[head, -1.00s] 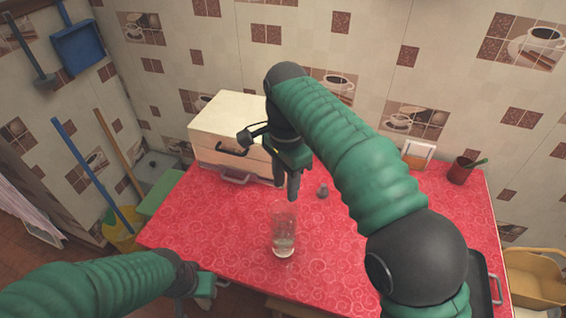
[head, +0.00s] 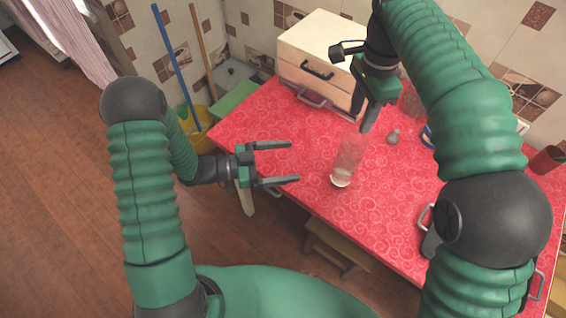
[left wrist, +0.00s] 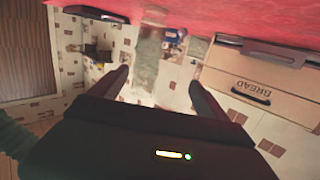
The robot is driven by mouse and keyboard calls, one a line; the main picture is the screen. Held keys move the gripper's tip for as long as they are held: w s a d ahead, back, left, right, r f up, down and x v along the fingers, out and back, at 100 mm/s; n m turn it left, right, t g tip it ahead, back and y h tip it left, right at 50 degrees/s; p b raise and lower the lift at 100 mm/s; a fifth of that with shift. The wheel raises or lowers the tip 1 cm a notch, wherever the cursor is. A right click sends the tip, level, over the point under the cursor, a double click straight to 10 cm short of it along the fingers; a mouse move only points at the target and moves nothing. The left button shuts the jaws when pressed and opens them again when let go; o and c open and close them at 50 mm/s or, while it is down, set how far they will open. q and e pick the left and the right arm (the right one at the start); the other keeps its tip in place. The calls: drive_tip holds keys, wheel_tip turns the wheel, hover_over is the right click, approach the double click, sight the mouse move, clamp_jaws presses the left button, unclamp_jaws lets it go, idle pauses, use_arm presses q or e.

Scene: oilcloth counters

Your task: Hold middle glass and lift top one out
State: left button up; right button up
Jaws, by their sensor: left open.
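The clear glasses (head: 348,158) stand as one tall upright stack on the red counter; I cannot make out the separate top and middle glasses. The stack also shows in the left wrist view (left wrist: 150,50), upside down, ahead of the gap between the fingers. My left gripper (head: 295,161) is open and empty, left of the stack and apart from it, its fingers pointing at it. My right gripper (head: 366,125) points down beside the top of the stack, slightly right of it in the picture. I cannot tell how far its fingers are apart or whether they touch glass.
A cream bread box (head: 325,52) stands behind on the counter (head: 290,145). A small grey object (head: 393,137) lies right of the stack. A dark red cup (head: 548,159) stands at the far right. A wooden stool (head: 345,250) is below the front edge. The counter's left part is clear.

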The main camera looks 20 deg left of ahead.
sight(337, 160)
use_arm(q)
drive_tip(key=shift+g+h, duration=0.3)
drive_tip(key=shift+h, duration=0.4)
drive_tip(key=x, duration=0.5)
drive_tip(key=s+x, duration=0.1)
drive_tip(key=x, duration=0.5)
drive_tip(key=r+x, duration=0.1)
drive_tip(key=x, duration=0.4)
drive_tip(key=shift+s+d, duration=0.1)
drive_tip(key=shift+d, duration=0.65)
use_arm(e)
drive_tip(key=shift+w+d, duration=0.1)
drive_tip(key=shift+d, duration=0.15)
use_arm(q)
drive_tip(key=shift+c, duration=1)
drive_tip(key=c, duration=1.5)
